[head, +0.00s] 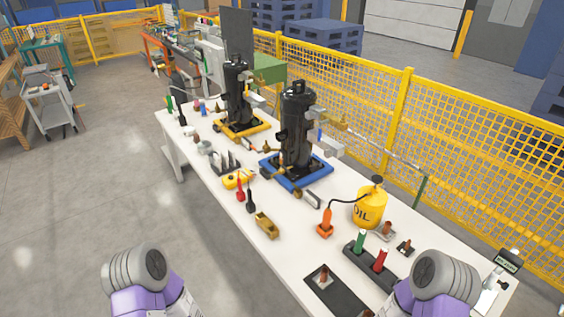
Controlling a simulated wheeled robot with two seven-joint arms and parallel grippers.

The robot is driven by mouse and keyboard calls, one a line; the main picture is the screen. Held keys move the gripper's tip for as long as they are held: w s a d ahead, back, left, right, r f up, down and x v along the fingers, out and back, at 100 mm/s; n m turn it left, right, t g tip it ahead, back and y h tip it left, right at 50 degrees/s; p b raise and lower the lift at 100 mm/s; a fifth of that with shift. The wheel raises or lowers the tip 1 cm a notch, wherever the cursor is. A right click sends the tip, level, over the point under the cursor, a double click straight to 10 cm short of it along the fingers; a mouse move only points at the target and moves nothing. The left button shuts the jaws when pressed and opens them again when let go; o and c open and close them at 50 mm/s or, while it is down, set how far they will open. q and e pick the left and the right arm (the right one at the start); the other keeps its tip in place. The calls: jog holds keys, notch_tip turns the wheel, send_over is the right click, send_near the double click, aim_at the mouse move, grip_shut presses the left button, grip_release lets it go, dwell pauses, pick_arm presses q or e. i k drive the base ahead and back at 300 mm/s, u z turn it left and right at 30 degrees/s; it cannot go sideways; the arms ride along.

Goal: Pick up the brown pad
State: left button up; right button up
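No flat brown pad stands out clearly on the long white table (222,208). A small tan-brown block-like piece (267,226) lies near the table's left edge. Small copper-brown pieces (323,277) sit on a dark rectangular plate (345,297) at the near end and beside the oil can (386,229). I cannot tell which of these is the pad. Purple and grey parts of my two arms show at the bottom left and bottom right. Neither of my grippers is in view.
Two black compressors stand on a blue base (290,178) and a yellow base (243,131). Yellow fencing (470,150) runs behind.

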aim_at(196, 139)
jog(key=u, duration=1.3)
jog(key=i, duration=5.8)
jog(key=z, duration=4.15)
